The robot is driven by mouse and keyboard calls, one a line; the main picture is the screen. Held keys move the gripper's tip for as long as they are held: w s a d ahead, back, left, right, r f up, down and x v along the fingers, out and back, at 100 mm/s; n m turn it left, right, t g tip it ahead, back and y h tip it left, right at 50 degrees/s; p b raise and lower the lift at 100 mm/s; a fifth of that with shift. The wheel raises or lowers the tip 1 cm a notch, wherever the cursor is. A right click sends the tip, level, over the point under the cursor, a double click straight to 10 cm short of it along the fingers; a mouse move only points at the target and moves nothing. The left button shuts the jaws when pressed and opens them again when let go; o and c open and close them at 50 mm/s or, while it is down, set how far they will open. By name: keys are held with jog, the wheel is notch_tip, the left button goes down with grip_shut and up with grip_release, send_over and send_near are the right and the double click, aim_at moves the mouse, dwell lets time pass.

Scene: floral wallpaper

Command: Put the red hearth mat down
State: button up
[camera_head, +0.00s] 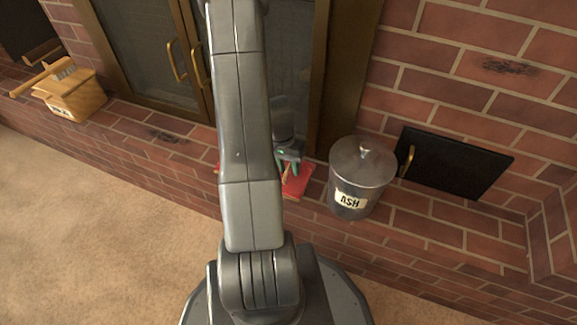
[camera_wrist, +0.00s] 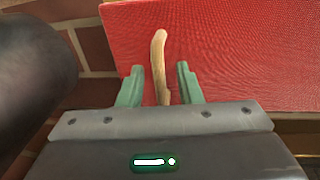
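The red hearth mat (camera_head: 302,180) lies on the brick hearth ledge in front of the fireplace doors, mostly hidden behind my arm. In the wrist view the red mat (camera_wrist: 250,60) fills the upper right as a flat woven surface. My gripper (camera_head: 286,170) is over the mat, pointing down. Its two green fingers (camera_wrist: 160,88) are apart in the wrist view. A pale wooden stick (camera_wrist: 159,55) stands between the fingers with gaps on both sides. I cannot tell whether the stick is attached to the mat.
A lidded metal ash bucket (camera_head: 361,180) stands on the hearth right of the mat. A black door (camera_head: 455,162) with a brass handle is set in the wall behind it. The hearth between basket and my arm is clear.

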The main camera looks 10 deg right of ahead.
notch_tip(320, 180, up, 12)
jog(key=w+a+p, duration=0.1)
jog(key=p, duration=0.3)
jog(key=shift+a+p, duration=0.25)
jog(key=shift+p, duration=0.05)
